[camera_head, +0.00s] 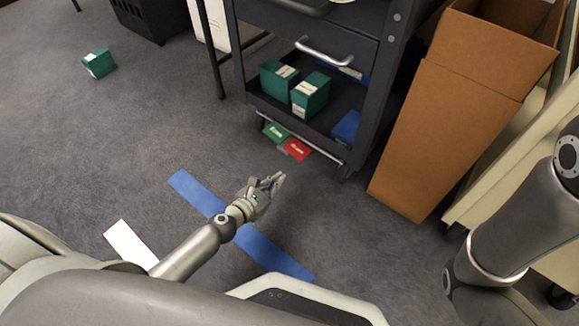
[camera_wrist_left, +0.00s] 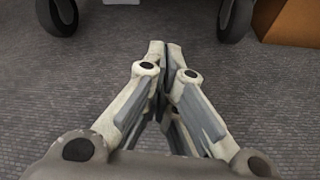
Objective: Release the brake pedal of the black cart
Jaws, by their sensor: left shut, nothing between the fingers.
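The black cart (camera_head: 310,65) stands at the upper middle of the head view. A green pedal (camera_head: 276,132) and a red pedal (camera_head: 296,149), both with white lettering too small to read, stick out side by side under its bottom front edge. My left gripper (camera_head: 275,180) is shut and empty, low over the carpet in front of the pedals and apart from them. In the left wrist view its closed fingertips (camera_wrist_left: 166,45) point toward the gap between two cart wheels (camera_wrist_left: 235,18). The pedals are not clearly visible there. My right gripper is out of view.
Green boxes (camera_head: 311,95) sit on the cart's lower shelf. A tall cardboard box (camera_head: 450,110) stands close to the cart's right. Another green box (camera_head: 98,63) lies on the floor at left. Blue tape (camera_head: 275,255) marks the carpet. The floor left of the cart is mostly clear.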

